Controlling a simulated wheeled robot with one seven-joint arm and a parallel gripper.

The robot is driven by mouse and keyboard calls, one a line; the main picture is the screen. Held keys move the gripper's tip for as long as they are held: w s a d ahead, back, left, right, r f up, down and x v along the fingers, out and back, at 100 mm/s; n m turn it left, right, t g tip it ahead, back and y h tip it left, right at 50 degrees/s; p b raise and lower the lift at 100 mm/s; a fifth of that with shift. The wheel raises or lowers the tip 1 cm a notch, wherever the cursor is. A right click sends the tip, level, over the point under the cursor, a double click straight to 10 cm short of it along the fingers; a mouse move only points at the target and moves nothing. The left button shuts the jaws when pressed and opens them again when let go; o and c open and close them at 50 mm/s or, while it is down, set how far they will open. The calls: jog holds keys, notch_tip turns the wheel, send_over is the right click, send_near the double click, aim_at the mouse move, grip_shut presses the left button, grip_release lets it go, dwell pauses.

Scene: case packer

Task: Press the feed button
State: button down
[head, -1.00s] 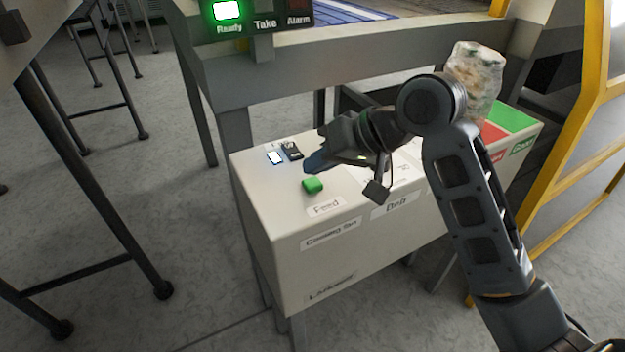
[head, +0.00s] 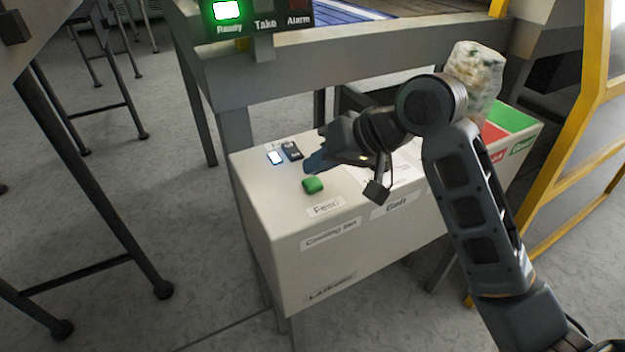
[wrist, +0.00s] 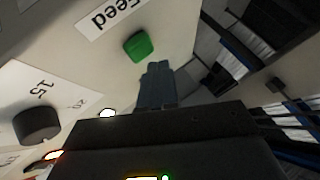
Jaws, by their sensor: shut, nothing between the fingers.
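The green feed button (head: 313,185) sits on the top of a pale control box (head: 340,265), beside a label reading "Feed". It also shows in the wrist view (wrist: 138,45), just past my fingertips. My gripper (head: 312,164) is shut and empty. Its blue-grey fingertips are close to the button, at its far side in the head view, and appear slightly apart from it. The fingers also show in the wrist view (wrist: 157,78). My wrist hides part of the box top.
A white-lit switch (head: 275,158) and a dark one (head: 292,151) are on the box top behind the button. A dark knob (wrist: 37,124) shows in the wrist view. The sign above has "Ready" (head: 228,10) lit green. A yellow frame (head: 570,150) stands at right.

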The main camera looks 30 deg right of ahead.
jog(key=shift+f, duration=0.15)
jog(key=shift+f, duration=0.25)
